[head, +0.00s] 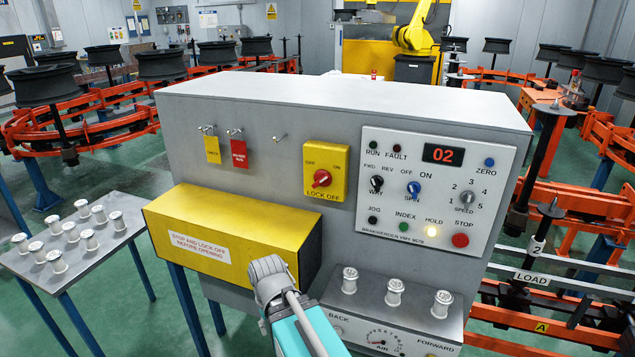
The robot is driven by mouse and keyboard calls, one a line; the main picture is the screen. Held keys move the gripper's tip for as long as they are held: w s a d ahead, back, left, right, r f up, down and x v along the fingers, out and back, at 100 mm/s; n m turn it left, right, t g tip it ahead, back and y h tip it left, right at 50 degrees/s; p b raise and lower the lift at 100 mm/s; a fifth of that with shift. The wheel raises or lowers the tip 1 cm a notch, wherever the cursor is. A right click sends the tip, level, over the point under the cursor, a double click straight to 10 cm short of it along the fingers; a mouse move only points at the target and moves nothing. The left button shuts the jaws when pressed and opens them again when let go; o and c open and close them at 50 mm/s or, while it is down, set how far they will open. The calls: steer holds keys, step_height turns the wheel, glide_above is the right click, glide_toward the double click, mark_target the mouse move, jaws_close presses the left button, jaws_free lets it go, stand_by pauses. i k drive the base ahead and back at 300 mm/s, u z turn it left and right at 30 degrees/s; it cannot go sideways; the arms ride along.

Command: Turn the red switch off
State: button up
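The red switch (321,178) is a round knob on a yellow plate (338,188) marked OFF at upper left, ON at upper right and LOCK OFF below. The plate is on the front of a grey cabinet. The knob is too small to tell its setting for sure. My gripper (268,277), grey at the end of my arm, is below and left of the switch, in front of the yellow cover, and apart from the switch. Its fingers cannot be made out, so I cannot tell if it is open or shut.
A control panel (436,190) with knobs, lamps and buttons is right of the switch. A yellow tag (212,149) and a red tag (239,153) hang to the left. The yellow cover (225,225) juts out below. Metal spindles (394,292) stand on a lower ledge.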

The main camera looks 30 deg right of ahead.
mark_target(323, 177)
steer(key=k, duration=1.2)
steer(key=z, duration=0.45)
steer(key=i, duration=1)
steer(key=u, duration=0.05)
